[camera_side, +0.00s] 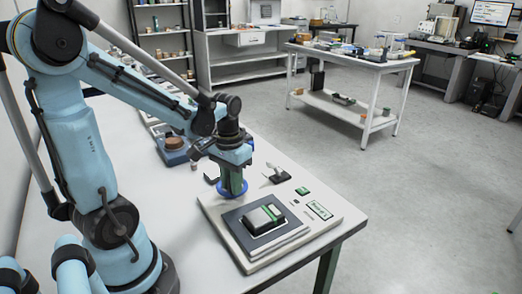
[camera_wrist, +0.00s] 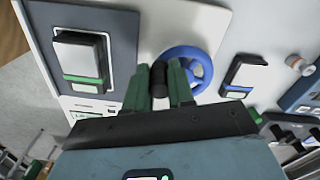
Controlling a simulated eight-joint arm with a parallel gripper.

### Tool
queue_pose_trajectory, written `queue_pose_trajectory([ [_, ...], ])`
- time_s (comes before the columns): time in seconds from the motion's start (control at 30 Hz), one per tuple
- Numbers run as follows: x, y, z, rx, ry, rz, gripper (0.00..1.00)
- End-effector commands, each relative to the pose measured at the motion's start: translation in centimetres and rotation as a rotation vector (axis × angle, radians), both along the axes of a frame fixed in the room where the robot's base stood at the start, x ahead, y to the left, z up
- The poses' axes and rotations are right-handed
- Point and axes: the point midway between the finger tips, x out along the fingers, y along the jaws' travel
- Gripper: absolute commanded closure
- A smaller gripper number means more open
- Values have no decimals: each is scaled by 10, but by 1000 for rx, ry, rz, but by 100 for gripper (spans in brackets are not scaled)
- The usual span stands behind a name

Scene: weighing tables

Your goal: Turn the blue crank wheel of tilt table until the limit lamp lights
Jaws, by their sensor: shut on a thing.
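The blue crank wheel (camera_side: 229,192) lies at the far-left corner of the tilt table (camera_side: 243,259), a pale base with a dark grey plate. In the wrist view the blue wheel (camera_wrist: 206,66) shows rim and spokes, partly hidden by a finger. My gripper (camera_wrist: 159,73) has its green fingers shut on the wheel's upright black handle (camera_wrist: 158,80). In the side view my gripper (camera_side: 232,183) points down over the wheel. A block with a green band (camera_side: 258,217) lies on the dark plate. I cannot make out the limit lamp or whether it is lit.
A green-topped item (camera_side: 303,191), a label card (camera_side: 319,210) and a small metal tool on a dark base (camera_side: 278,176) are beside the plate. A blue scale-like device (camera_side: 173,150) stands farther back on the bench. The bench's front-right corner is clear.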

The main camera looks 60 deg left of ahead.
Motion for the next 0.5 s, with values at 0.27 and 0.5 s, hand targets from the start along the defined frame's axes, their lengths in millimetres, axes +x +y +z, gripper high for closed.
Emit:
queue_pose_trajectory([
  [0.27, -2, 1, 0, 0, 0, -72, 100],
  [0.5, -2, 1, 0, 0, 0, -79, 100],
])
